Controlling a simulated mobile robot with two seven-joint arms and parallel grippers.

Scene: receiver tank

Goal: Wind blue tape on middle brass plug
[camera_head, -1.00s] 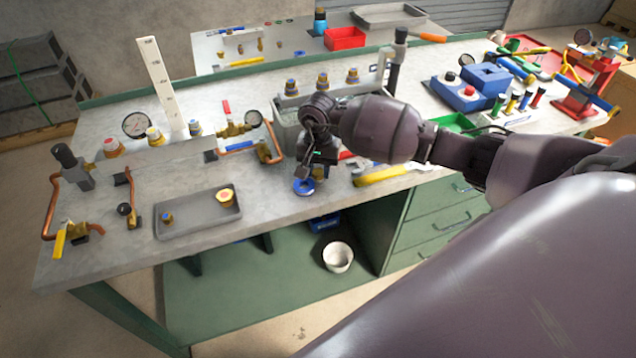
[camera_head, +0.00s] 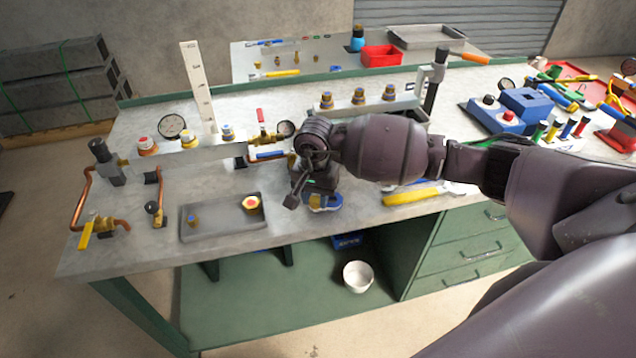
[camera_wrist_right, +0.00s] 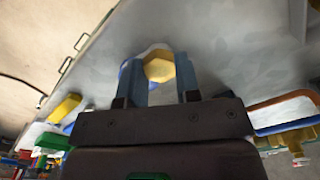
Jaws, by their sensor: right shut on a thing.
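My right gripper (camera_head: 312,190) is over the front of the bench, right of the grey tray, pointing down. In the right wrist view its two fingers (camera_wrist_right: 162,82) are shut on a brass hex plug (camera_wrist_right: 159,69). A blue and white shape, probably the tape roll, shows behind the plug. In the head view the blue tape (camera_head: 327,203) lies at the bench's front edge, partly hidden by the gripper. I cannot tell whether plug and tape touch. My left gripper is out of view.
The grey tray (camera_head: 222,237) holds a small blue-topped plug and a red-and-yellow round piece. A yellow-handled tool (camera_head: 410,193) lies right of my gripper. The bench between manifold and tray is fairly clear.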

